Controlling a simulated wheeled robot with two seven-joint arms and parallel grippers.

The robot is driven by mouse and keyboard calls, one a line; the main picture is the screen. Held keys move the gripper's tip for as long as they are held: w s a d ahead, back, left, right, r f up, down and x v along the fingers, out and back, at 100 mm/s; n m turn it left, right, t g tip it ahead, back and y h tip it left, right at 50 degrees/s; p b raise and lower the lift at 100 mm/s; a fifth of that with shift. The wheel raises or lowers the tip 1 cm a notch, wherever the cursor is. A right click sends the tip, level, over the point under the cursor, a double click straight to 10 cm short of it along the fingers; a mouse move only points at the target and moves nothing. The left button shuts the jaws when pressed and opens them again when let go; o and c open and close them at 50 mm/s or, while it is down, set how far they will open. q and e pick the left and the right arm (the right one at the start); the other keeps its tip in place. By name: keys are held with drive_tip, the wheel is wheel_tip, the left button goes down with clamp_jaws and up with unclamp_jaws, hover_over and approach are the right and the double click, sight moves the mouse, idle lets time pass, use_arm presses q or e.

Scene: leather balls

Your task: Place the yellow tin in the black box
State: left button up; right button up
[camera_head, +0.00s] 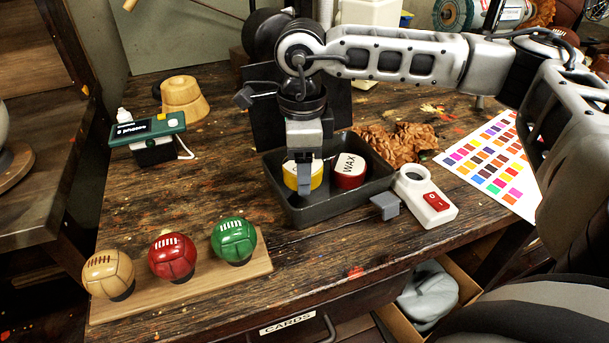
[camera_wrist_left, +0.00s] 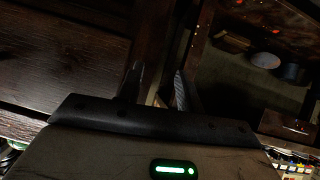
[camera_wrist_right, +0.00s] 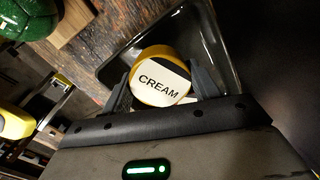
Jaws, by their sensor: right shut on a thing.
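The yellow tin (camera_head: 316,174) is inside the black box (camera_head: 331,213), at its left part. In the right wrist view the tin (camera_wrist_right: 160,83) shows a white lid marked CREAM. My right gripper (camera_head: 304,180) reaches down into the box from above and is shut on the tin, one finger in front of it. In the right wrist view the tin sits between both fingers, with the black box (camera_wrist_right: 215,45) behind it. I cannot tell whether the tin touches the box floor. My left gripper (camera_wrist_left: 155,90) shows only in its own wrist view, in a dark area, with no thing seen between its fingers.
A red tin marked WAX (camera_head: 350,171) is in the box, right of the yellow tin. A white device with a red switch (camera_head: 427,198) stands at the box's right. A wooden board (camera_head: 265,262) with three leather balls lies front left. A colour chart (camera_head: 494,164) is at right.

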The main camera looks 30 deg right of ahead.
drive_tip(key=f, duration=0.3)
drive_tip(key=shift+w+d+f+p, duration=0.1)
drive_tip(key=shift+d+f+p, duration=0.05)
drive_tip(key=shift+d+p, duration=0.15)
drive_tip(key=shift+f, duration=0.15)
drive_tip(key=shift+f, duration=0.1)
drive_tip(key=shift+f+b, duration=0.15)
drive_tip(key=shift+b, duration=0.15)
drive_tip(key=o, duration=1)
drive_tip(key=shift+o, duration=0.2)
wheel_tip(320, 180, up, 12)
drive_tip(key=shift+a+r, duration=0.1)
drive_tip(key=shift+r, duration=0.15)
